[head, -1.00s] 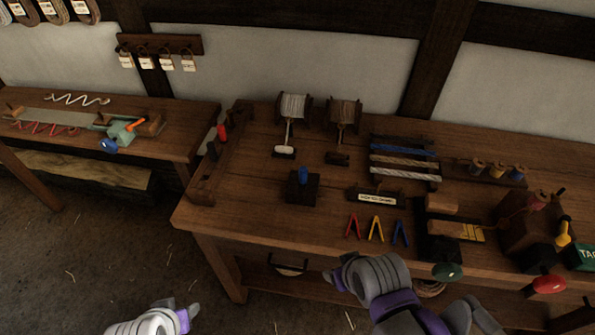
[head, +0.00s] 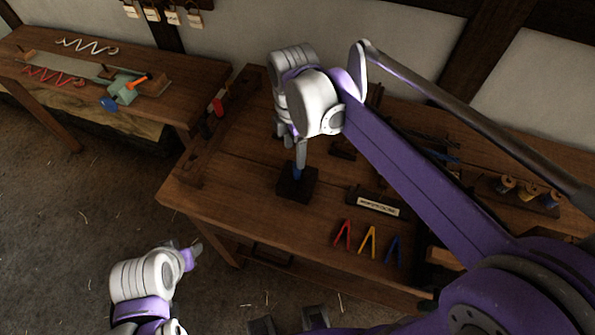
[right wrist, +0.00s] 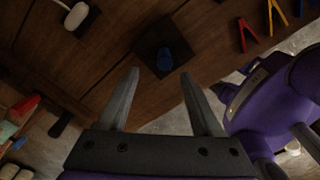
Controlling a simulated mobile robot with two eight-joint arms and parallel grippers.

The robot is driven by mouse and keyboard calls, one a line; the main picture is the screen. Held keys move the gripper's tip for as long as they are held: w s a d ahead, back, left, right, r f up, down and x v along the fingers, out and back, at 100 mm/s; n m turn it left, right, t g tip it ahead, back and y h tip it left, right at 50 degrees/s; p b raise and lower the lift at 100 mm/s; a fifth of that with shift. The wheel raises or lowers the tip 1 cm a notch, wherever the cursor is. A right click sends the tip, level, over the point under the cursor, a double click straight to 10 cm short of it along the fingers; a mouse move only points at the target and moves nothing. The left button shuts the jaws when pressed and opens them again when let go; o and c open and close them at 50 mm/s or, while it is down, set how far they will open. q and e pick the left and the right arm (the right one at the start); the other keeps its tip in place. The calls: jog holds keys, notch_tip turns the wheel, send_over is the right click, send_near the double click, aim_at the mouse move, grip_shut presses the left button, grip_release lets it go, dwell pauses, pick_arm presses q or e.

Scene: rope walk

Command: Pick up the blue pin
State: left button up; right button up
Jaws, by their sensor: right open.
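The blue pin (head: 297,172) stands in a dark square block (head: 308,187) near the left end of the workbench. In the right wrist view the blue pin (right wrist: 165,60) shows beyond the fingertips, between their lines, with the dark block (right wrist: 148,38) around it. My right gripper (right wrist: 160,75) is open and empty. In the head view my right gripper (head: 300,155) is just above the pin and partly hides it; I cannot tell whether they touch. My left gripper (head: 195,250) is low, off the bench's front; its jaw opening does not show clearly.
A wooden rack with a red peg (head: 218,107) runs along the bench's left end. Red, yellow (head: 367,242) and blue clips lie right of the block, near a labelled stand (head: 373,203). My right arm covers much of the bench's back. A second table (head: 190,85) stands at left.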

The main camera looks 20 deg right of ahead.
aim_at(297, 175)
jog(key=shift+s+f, duration=0.1)
jog(key=shift+f, duration=0.7)
jog(key=f, duration=0.5)
jog(key=shift+s+d+f, duration=0.1)
jog(key=shift+s+d, duration=0.1)
jog(key=shift+d, duration=0.05)
grip_shut()
